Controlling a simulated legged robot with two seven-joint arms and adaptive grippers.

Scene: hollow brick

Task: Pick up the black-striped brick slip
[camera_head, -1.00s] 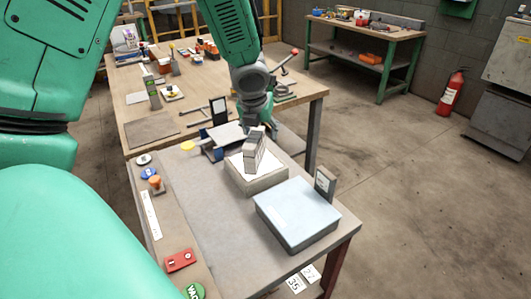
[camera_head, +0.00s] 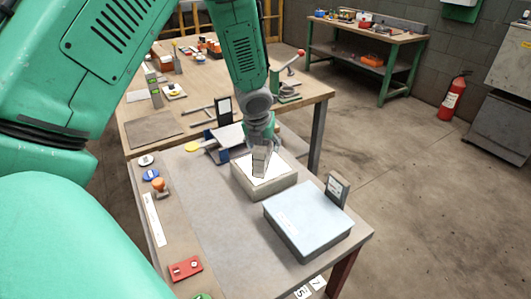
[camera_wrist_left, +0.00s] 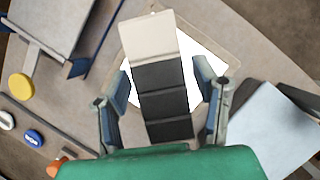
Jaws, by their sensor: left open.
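The black-striped brick slip (camera_wrist_left: 163,88) has a pale end and dark bands in the left wrist view. It stands on the white top of a shallow beige block (camera_head: 262,189); in the head view its visible part (camera_head: 260,164) looks pale grey. My left gripper (camera_head: 261,148) is over the slip from above. In the left wrist view its fingers (camera_wrist_left: 163,80) are open, one on each side of the slip, with narrow gaps. The head view does not clearly show contact. My right gripper is not in view.
A pale blue box (camera_head: 308,216) lies right of the block, with a small upright dark-framed card (camera_head: 336,190) behind it. A blue-sided holder (camera_head: 222,143) stands close behind the block. A stamp (camera_head: 158,186) and red item (camera_head: 185,268) lie left. Grey tabletop between is clear.

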